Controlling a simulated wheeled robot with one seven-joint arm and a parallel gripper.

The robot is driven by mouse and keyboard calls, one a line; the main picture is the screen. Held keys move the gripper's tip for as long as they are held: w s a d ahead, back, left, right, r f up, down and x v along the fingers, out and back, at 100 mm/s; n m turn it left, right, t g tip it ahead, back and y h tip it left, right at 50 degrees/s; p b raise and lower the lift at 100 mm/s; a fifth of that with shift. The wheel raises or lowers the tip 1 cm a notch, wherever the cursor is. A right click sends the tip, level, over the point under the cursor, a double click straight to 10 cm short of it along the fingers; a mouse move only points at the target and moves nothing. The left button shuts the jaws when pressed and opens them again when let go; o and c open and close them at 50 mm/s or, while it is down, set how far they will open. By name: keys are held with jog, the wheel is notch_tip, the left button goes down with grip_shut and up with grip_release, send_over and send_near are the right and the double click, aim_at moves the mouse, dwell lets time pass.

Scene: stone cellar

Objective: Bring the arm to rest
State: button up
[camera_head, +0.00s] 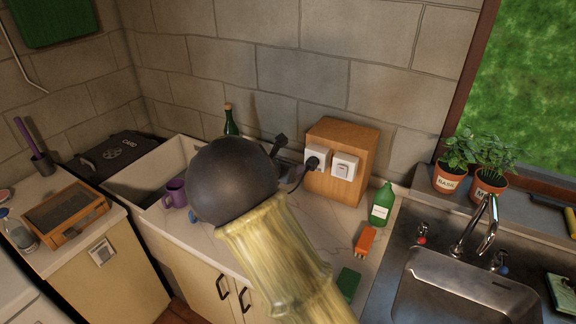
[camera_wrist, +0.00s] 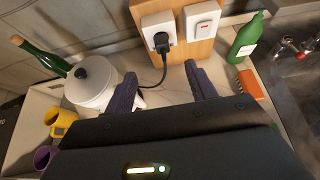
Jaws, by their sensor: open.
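My arm reaches over the counter in the head view, its dark round joint hiding much of what lies behind it. My gripper (camera_wrist: 162,92) shows in the wrist view with two dark fingers spread apart and nothing between them. The fingers point toward a wooden block (camera_wrist: 176,62) with a white socket (camera_wrist: 158,26) and a white switch (camera_wrist: 203,20). A black plug (camera_wrist: 161,41) sits in the socket, and its cord hangs down behind the fingers. The wooden block (camera_head: 343,140) also stands against the wall in the head view.
A white lidded pot or kettle (camera_wrist: 92,84) stands left of the fingers, near a yellow mug (camera_wrist: 60,124) and a green bottle (camera_wrist: 42,57). A purple mug (camera_head: 174,194) is at left.

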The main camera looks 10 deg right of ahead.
jog(key=s+d+f+m+g+y, duration=0.1)
jog(key=s+d+f+m+g, duration=0.2)
jog(key=s+m, duration=0.4)
jog(key=s+d+f+m+g+y, duration=0.2)
jog(key=s+d+m+g, duration=0.1)
jog(key=s+d+m, duration=0.4)
jog(key=s+a+m+g+y, duration=0.1)
jog(key=s+a+m+y, duration=0.2)
jog(key=s+m, duration=1.1)
jog(key=s+y, duration=0.1)
jog(key=s, duration=0.2)
jog(key=shift+r+m+g, duration=0.2)
jog(key=shift+m+g, duration=0.1)
jog(key=shift+m, duration=0.1)
